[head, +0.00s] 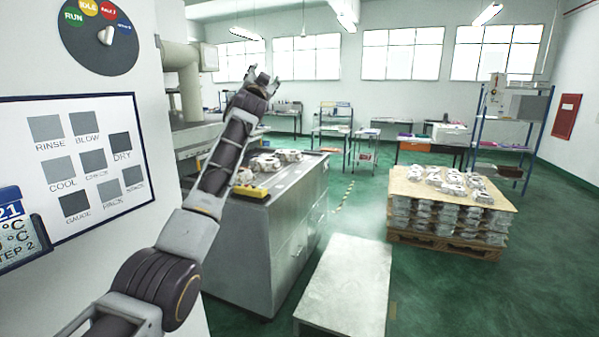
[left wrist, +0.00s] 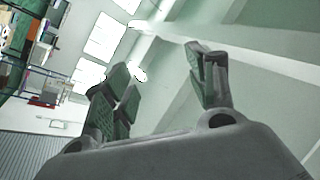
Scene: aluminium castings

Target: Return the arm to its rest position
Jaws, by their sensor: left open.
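My left arm comes in from the lower left of the head view and reaches up past the metal cabinet. My left gripper (head: 262,76) is at its upper end, raised above the cabinet top and pointing upward. In the left wrist view the gripper (left wrist: 160,85) shows its fingers spread apart with nothing between them. Behind the fingers are the ceiling, bright windows and, sideways at the left, shelving. My right gripper is in neither view.
A wall panel with labelled squares (head: 137,193) and a round dial (head: 75,40) are close on the left. Castings lie on the metal cabinet (head: 290,235). A pale bench (head: 350,280) stands in front. A pallet (head: 440,243) of stacked castings stands right. Green floor is clear between.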

